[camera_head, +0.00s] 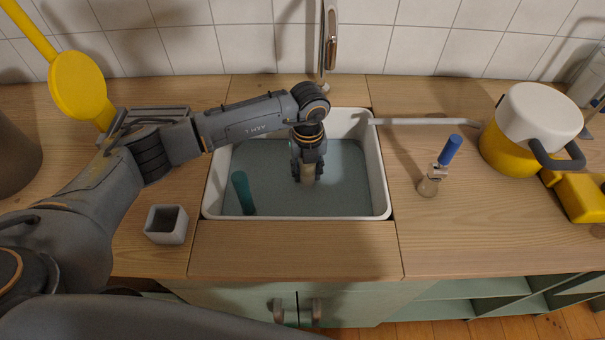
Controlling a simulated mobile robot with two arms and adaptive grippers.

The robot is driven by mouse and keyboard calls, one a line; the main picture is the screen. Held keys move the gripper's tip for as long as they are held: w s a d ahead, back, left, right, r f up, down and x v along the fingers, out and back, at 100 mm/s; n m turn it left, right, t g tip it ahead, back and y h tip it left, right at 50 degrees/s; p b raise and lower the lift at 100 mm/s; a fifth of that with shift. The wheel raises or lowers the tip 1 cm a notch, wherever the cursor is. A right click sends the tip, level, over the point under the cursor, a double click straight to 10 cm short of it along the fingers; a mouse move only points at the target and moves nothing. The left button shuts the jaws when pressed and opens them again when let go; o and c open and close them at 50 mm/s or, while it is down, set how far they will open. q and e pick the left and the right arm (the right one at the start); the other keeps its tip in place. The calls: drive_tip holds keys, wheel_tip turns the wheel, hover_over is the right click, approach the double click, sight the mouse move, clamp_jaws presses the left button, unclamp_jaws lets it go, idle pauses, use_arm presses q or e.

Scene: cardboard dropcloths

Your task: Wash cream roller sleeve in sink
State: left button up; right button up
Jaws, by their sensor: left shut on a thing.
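The white-rimmed sink (215,190) is set in the wooden counter and holds grey-blue water. My left gripper (309,180) reaches down into the sink and is shut on the cream roller sleeve (308,174). Only a short part of the sleeve shows below the fingers, and I cannot tell how deep it goes. A teal cylinder (243,193) leans in the sink's front left corner, apart from the gripper. My right gripper is not in view.
A faucet (330,45) stands behind the sink. A grey square cup (166,224) sits at front left. On the right are a blue-handled tool (440,166), a white and yellow pot (528,125) and a yellow block (580,197). The counter in front of the sink is clear.

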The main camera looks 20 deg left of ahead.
use_arm(q)
drive_tip(key=s+a+p, duration=0.2)
drive_tip(key=s+a, duration=0.1)
drive_tip(key=shift+s+a+r, duration=0.15)
drive_tip(key=shift+s+a, duration=0.35)
drive_tip(key=shift+s, duration=0.1)
drive_tip(key=shift+w+d+f, duration=0.15)
drive_tip(key=shift+f, duration=0.05)
drive_tip(key=w+d+b, duration=0.3)
drive_tip(key=w+d, duration=0.1)
drive_tip(key=shift+a+r, duration=0.1)
drive_tip(key=s+a+p, duration=0.3)
drive_tip(key=s+a, duration=0.1)
drive_tip(key=shift+s, duration=0.1)
drive_tip(key=shift+w+d, duration=0.2)
drive_tip(key=w+d+b, duration=0.3)
drive_tip(key=shift+w+f, duration=0.15)
drive_tip(key=shift+f, duration=0.05)
drive_tip(key=shift+w+d+r, duration=0.1)
drive_tip(key=shift+w+d, duration=0.2)
drive_tip(key=shift+d, duration=0.05)
drive_tip(key=shift+s+a+r, duration=0.1)
drive_tip(key=shift+a, duration=0.05)
drive_tip(key=s+a+p, duration=0.2)
drive_tip(key=s+a, duration=0.1)
drive_tip(key=shift+s+a+r, duration=0.1)
drive_tip(key=shift+s, duration=0.05)
drive_tip(key=shift+s+a+p, duration=0.3)
drive_tip(key=shift+s+a, duration=0.1)
drive_tip(key=shift+s, duration=0.05)
